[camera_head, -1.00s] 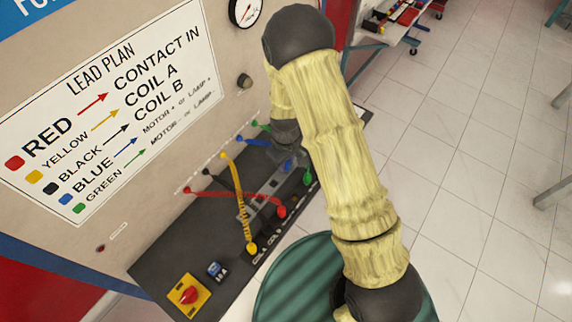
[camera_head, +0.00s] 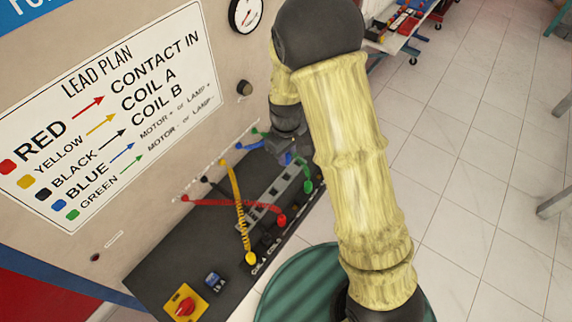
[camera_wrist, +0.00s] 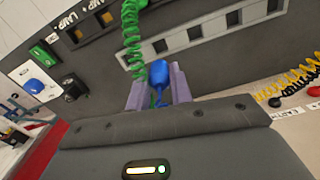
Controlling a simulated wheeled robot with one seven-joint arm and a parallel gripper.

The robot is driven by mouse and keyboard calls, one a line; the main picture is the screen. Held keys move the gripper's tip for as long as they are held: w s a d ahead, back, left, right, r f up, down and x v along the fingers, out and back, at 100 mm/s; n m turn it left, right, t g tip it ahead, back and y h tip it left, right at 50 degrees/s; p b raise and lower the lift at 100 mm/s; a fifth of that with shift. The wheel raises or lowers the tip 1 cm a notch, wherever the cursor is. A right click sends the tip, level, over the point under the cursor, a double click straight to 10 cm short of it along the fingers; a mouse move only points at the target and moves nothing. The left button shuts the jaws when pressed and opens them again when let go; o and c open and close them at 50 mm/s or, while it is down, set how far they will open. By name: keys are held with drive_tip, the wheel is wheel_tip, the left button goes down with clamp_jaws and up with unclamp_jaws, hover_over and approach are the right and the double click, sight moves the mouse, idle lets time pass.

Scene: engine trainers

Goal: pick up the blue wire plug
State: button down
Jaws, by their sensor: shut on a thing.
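The blue wire plug (camera_wrist: 158,74) is between the two fingers of my gripper (camera_wrist: 158,88) in the wrist view, and the fingers are shut on it. A bit of blue wire shows below the plug between the fingers. In the head view my gripper (camera_head: 288,148) is over the far end of the black panel (camera_head: 165,255), and the plug in it is mostly hidden. The blue wire (camera_head: 250,146) runs from the board toward my gripper. The green coiled wire (camera_wrist: 131,35) passes close beside the plug in the wrist view.
A red wire (camera_head: 235,203) and a yellow coiled wire (camera_head: 239,205) cross the panel, with a grey slotted rail (camera_head: 262,195) beside them. The lead plan sign (camera_head: 110,100) is on the upright board. A red knob (camera_head: 184,306) sits at the near end.

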drive_tip(key=shift+r, duration=1.1)
